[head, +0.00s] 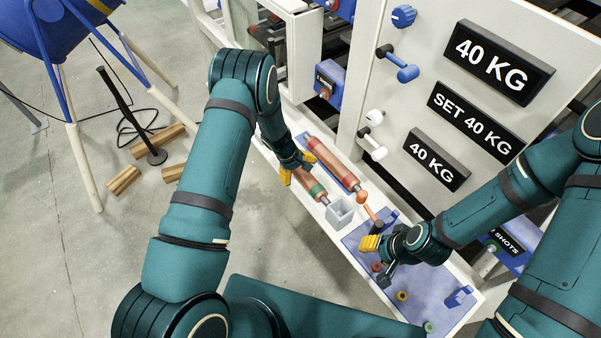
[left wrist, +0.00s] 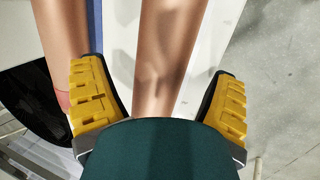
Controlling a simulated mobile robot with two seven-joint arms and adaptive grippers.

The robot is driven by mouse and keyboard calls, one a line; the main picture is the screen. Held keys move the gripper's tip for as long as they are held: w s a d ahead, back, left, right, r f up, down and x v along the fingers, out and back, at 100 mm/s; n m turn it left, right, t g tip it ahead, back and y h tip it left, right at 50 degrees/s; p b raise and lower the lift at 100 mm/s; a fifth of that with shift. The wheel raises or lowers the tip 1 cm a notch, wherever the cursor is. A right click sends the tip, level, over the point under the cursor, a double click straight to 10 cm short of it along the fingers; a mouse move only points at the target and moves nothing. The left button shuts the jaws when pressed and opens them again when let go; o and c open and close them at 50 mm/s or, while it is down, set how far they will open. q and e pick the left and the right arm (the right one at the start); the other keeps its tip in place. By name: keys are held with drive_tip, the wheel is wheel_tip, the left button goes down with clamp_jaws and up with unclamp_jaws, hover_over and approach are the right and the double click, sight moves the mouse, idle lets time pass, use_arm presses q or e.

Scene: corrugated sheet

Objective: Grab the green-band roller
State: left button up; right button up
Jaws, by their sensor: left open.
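The green-band roller (head: 309,185) is a copper cylinder with a green band near its lower end, lying on the white ledge. The red-band roller (head: 333,165) lies parallel on its right. My left gripper (head: 295,168) is open at the upper part of the green-band roller and hides some of it. In the left wrist view, a copper roller (left wrist: 167,55) lies between the yellow fingertips with a gap on each side; its band is out of view. A second roller (left wrist: 62,40) passes beside the left finger. My right gripper (head: 377,261) is open over the blue mat.
A grey open box (head: 340,213) stands just below the rollers on the ledge. The machine panel with knobs (head: 403,16) rises behind. Floor left of the ledge is open.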

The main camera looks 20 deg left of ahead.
use_arm(q)
drive_tip(key=shift+w+d+f, duration=0.1)
drive_tip(key=shift+d+f, duration=0.1)
drive_tip(key=shift+f, duration=0.35)
drive_tip(key=c, duration=1.3)
drive_tip(key=shift+c, duration=0.7)
drive_tip(key=shift+r, duration=0.15)
